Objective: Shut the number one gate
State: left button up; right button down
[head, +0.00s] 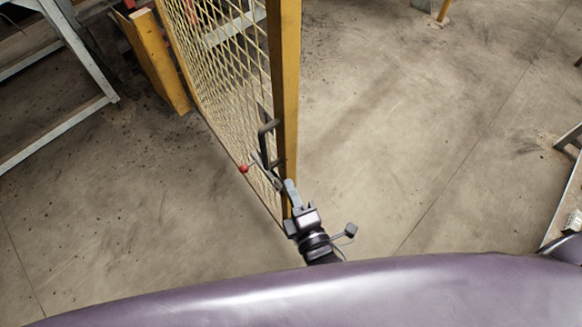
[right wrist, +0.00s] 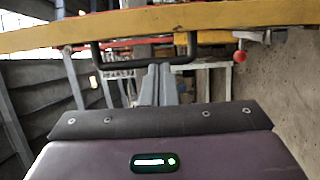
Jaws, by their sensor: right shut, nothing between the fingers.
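The gate (head: 286,80) is a yellow-framed panel with yellow wire mesh. It stands swung out across the middle of the head view, its near upright post towards me. A black bar handle (head: 263,140) and a red ball knob (head: 244,169) are on it near that post. In the right wrist view the yellow frame (right wrist: 60,34) crosses the top, with the black handle (right wrist: 96,55) below it and the red knob (right wrist: 240,57) to the right. My right gripper (head: 289,184) is shut and empty, its tips close to the post and handle; contact cannot be told. No number shows.
A yellow post (head: 160,60) stands at the far left of the gate. A grey metal frame (head: 75,50) is at upper left and another metal structure (head: 568,195) at the right edge. Concrete floor (head: 400,130) is clear on both sides of the gate.

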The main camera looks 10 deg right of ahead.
pick_arm(q)
jog(key=shift+w+a+r+p, duration=0.25)
jog(key=shift+w+r+p, duration=0.05)
jog(key=shift+r+p, duration=0.25)
jog(key=shift+w+a+r+p, duration=0.25)
jog(key=shift+w+r+p, duration=0.05)
jog(key=shift+r+p, duration=0.2)
pick_arm(e)
jog(key=x, duration=1)
pick_arm(q)
jog(key=shift+d, duration=0.2)
pick_arm(e)
jog(key=shift+w+r, duration=0.1)
